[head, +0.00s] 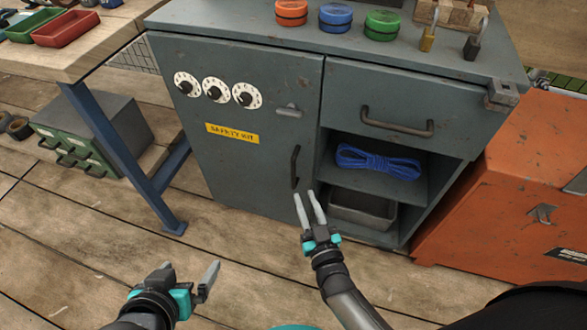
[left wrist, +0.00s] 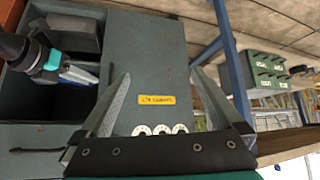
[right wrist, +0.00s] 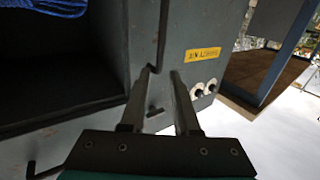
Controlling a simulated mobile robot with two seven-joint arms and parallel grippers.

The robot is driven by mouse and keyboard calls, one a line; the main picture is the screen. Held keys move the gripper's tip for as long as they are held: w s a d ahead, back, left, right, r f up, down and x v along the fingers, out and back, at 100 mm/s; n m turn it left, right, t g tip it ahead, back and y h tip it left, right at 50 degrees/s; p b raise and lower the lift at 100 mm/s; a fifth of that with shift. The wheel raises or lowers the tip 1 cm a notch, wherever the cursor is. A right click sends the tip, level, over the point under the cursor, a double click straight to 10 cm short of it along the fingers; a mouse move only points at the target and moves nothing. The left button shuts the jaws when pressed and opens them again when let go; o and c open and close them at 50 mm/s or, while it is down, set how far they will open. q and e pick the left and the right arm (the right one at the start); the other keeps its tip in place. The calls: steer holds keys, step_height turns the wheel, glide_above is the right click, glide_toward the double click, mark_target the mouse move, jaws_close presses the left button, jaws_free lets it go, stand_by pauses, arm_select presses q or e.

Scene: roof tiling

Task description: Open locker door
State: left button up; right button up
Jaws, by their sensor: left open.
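The grey locker door (head: 235,110) stands closed in the front of the grey cabinet. It carries three white dials (head: 215,90), a yellow label (head: 232,133), a small grey latch lever (head: 288,110) and a dark vertical handle (head: 295,167). My right gripper (head: 307,194) is at the lower end of the handle, its fingers partly apart. In the right wrist view the handle (right wrist: 163,30) runs down toward the gap between the fingertips; contact cannot be told. My left gripper (head: 190,268) is open and empty, low in front of the door.
Right of the door are a drawer (head: 395,105), a shelf with blue rope (head: 378,162) and a grey bin (head: 362,208). A blue table leg (head: 125,150) and green drawer box (head: 90,135) stand left. An orange cabinet (head: 510,190) stands right. The floor before the door is clear.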

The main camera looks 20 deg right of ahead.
mark_target(294, 169)
steer(key=shift+w+b, duration=1.3)
steer(key=shift+w, duration=2)
steer(key=shift+w+b, duration=0.55)
steer(key=shift+w, duration=0.65)
arm_select(q)
steer(key=w+d+r+t+h, duration=0.1)
steer(key=d+r+t+h, duration=0.2)
steer(key=d+t, duration=0.4)
steer(key=shift+r+n+t+h+b, duration=0.15)
steer(key=shift+n+t+h+b, duration=0.25)
steer(key=shift+t+h, duration=0.1)
arm_select(e)
steer(key=shift+w, duration=0.95)
jaws_close()
